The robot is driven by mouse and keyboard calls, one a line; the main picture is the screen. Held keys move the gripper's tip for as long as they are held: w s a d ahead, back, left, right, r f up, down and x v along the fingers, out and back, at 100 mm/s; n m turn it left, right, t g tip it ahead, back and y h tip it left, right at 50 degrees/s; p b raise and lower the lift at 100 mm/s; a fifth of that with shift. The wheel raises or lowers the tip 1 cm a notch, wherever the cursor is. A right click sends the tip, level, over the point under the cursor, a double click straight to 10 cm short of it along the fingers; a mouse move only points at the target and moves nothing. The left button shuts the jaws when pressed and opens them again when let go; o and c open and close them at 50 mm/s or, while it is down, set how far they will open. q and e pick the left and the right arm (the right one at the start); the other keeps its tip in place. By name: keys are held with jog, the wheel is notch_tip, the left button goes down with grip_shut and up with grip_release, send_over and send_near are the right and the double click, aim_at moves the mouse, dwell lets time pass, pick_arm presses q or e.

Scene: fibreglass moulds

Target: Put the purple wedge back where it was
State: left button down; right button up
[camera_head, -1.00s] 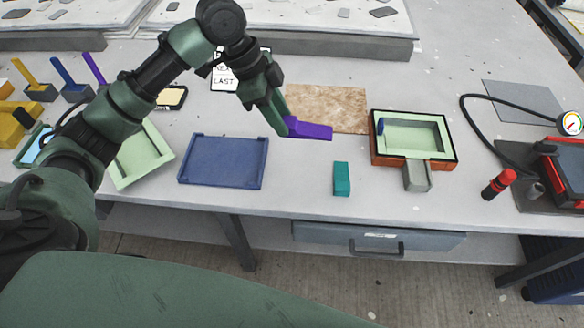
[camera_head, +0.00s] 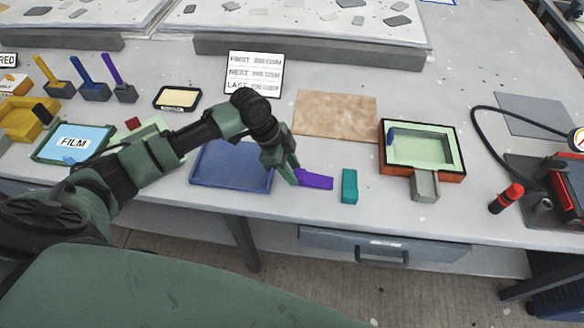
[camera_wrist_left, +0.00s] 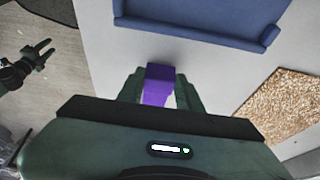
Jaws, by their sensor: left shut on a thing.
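The purple wedge (camera_head: 315,179) is held at one end by my left gripper (camera_head: 296,174). It points right, between the blue tray (camera_head: 232,163) and the upright-looking teal block (camera_head: 349,186), with a small gap to the block. It is low over the table; I cannot tell if it touches. In the left wrist view the wedge (camera_wrist_left: 158,86) sits between the two fingers of my left gripper (camera_wrist_left: 160,92). My right gripper (camera_wrist_left: 40,50) shows at the left of that view, over the floor, its fingers apart and empty.
A brown mat (camera_head: 336,114) lies behind the wedge. A framed green mould (camera_head: 428,150) with a grey block at its front stands to the right. A sign (camera_head: 254,73) stands at the back. The table's front edge is close in front.

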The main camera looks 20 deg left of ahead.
pick_arm(q)
jog(key=c, duration=0.9)
grip_release()
jog(key=shift+f, duration=0.1)
jog(key=shift+c, duration=0.2)
jog(key=b+v, duration=0.1)
jog(key=v, duration=1.1)
